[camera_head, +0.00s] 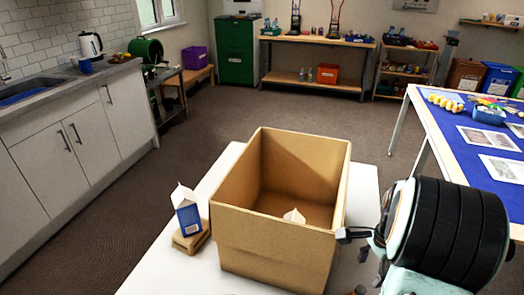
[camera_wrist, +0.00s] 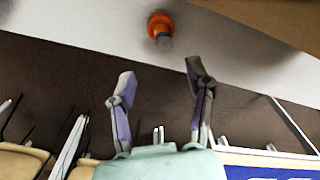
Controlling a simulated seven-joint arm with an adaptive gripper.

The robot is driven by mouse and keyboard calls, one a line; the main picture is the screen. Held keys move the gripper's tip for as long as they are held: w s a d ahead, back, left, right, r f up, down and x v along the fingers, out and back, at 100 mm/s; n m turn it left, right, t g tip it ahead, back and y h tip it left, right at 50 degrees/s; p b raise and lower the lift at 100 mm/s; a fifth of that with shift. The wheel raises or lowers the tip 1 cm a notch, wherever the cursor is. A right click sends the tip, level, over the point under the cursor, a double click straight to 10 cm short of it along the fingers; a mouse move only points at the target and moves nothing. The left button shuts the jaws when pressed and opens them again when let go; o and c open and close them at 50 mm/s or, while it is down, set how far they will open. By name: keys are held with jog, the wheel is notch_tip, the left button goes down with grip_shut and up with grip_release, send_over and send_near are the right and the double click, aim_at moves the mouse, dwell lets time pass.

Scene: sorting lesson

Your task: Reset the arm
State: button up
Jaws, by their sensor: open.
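My gripper (camera_wrist: 161,76) is open, and nothing shows between its fingers in the wrist view. In the head view my arm comes in from the right, and one dark finger shows close to the right wall of an open tan box (camera_head: 275,247); I cannot tell whether it touches. The box stands on a white table (camera_head: 160,270). Inside it is a small white pointed thing (camera_head: 294,215), its lower part hidden by the front wall. A blue and white carton (camera_head: 187,212) stands on a small wooden block (camera_head: 191,240) left of the box.
An orange thing with a grey end (camera_wrist: 160,28) is on the white table in the wrist view. A blue-topped table (camera_head: 455,140) with papers and a blue tub (camera_head: 488,115) stands at the right. A kitchen counter (camera_head: 60,82) is at the left. Open floor (camera_head: 225,105) lies behind the box.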

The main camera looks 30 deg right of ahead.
jog(key=w+d+r+n+t+h, duration=0.35)
jog(key=w+r+n, duration=0.2)
jog(key=r, duration=0.55)
jog(key=w+a+r+n+t, duration=0.15)
jog(key=w+a+n, duration=0.25)
jog(key=a, duration=0.7)
jog(key=s+a+f+n+g+y, duration=0.1)
jog(key=s+a+n+g+y, duration=0.3)
jog(key=a, duration=1)
jog(key=s+a+f+n+g, duration=0.1)
jog(key=s+a+f+n, duration=0.2)
jog(key=s+a+n, duration=0.5)
jog(key=s, duration=0.4)
jog(key=shift+s+a+f, duration=0.15)
jog(key=shift+a, duration=0.05)
